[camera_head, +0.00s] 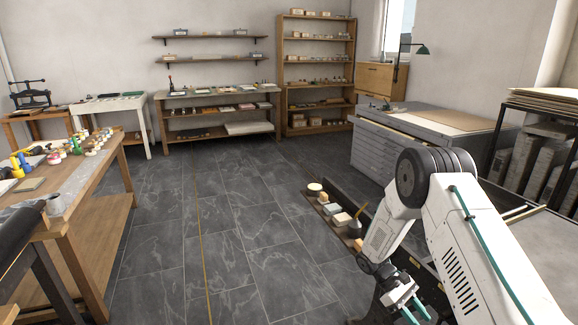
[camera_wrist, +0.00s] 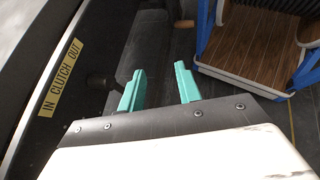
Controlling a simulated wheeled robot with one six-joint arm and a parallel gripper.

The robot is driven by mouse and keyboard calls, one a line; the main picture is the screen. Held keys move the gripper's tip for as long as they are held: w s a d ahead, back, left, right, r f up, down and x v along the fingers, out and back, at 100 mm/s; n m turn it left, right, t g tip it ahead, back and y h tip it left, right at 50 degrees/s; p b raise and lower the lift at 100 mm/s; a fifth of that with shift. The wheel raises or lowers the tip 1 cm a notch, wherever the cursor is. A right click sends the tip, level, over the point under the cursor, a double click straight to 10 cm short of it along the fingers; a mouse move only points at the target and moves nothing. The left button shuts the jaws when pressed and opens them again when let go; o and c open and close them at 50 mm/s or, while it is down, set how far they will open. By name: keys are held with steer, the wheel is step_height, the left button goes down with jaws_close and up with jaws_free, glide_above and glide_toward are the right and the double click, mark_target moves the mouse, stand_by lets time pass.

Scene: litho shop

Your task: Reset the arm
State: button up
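My white arm reaches down from the right in the camera_head view, bent at a dark joint. My gripper (camera_head: 413,304) hangs low near the bottom edge. In the camera_wrist view, the two teal fingers of my gripper (camera_wrist: 160,86) are apart with nothing between them. Dark surfaces lie beyond the fingertips. I cannot tell from these views how far off they are.
A black machine part with a yellow "IN CLUTCH OUT" label (camera_wrist: 61,78) is left of the fingers. A blue-edged wooden panel (camera_wrist: 245,62) is at right. A narrow shelf of small items (camera_head: 335,215) lies near my arm. The tiled floor (camera_head: 225,220) is clear.

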steer(key=s+a+r+m+t+y, duration=0.1)
steer(key=s+a+r+m, duration=0.1)
steer(key=r, duration=0.5)
steer(key=s+a+r+m+y, duration=0.1)
steer(key=s+a+r+y, duration=0.1)
steer(key=r, duration=0.6)
steer(key=s+a+r+m+t+y, duration=0.1)
steer(key=s+a+r+t, duration=0.1)
steer(key=s+r, duration=0.6)
steer(key=s+a+r+m+t+y, duration=0.1)
steer(key=s+r+t, duration=0.3)
steer(key=s+r, duration=0.4)
steer(key=s+a+r+m+t+y, duration=0.2)
steer(key=s+a+r+t, duration=0.1)
steer(key=s+r, duration=0.5)
steer(key=shift+s+a+r+t+y, duration=0.15)
steer(key=shift+a+r+t+y, duration=0.2)
steer(key=shift+a+r, duration=0.25)
